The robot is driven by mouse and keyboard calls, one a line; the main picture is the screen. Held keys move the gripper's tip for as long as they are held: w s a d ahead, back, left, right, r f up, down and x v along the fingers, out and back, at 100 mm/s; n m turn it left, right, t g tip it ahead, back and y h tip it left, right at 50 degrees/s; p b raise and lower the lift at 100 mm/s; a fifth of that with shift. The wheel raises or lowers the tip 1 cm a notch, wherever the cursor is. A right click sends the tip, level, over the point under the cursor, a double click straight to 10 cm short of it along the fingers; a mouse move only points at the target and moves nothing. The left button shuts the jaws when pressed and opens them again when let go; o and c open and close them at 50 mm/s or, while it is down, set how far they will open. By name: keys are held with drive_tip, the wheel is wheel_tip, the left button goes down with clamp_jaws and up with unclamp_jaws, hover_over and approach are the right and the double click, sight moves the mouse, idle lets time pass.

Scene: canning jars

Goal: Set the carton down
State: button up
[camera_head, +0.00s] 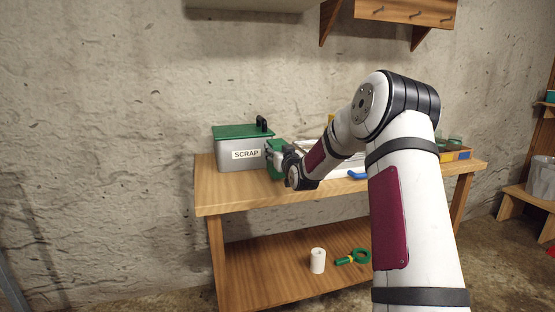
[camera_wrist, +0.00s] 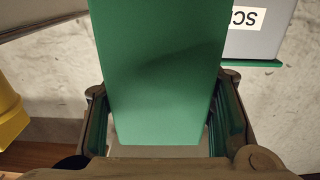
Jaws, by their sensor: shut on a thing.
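The green carton (camera_wrist: 158,70) fills the middle of the wrist view, between the two fingers of my gripper (camera_wrist: 160,118). My gripper is shut on it. In the camera_head view the carton (camera_head: 274,160) shows as a narrow green strip just right of the SCRAP bin, over the wooden workbench (camera_head: 240,199). My wrist and gripper hide much of it. I cannot tell whether its underside touches the bench top.
The grey SCRAP bin (camera_head: 232,157) with a green lid stands close on the left. Behind my arm are a pale tray-like thing and a blue item (camera_head: 356,175). The bench's front left is clear.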

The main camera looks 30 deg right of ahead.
drive_tip(key=shift+f, duration=0.85)
drive_tip(key=shift+f+b, duration=0.2)
drive_tip(key=shift+b, duration=0.1)
drive_tip(key=o, duration=1.3)
drive_tip(key=shift+r, duration=0.15)
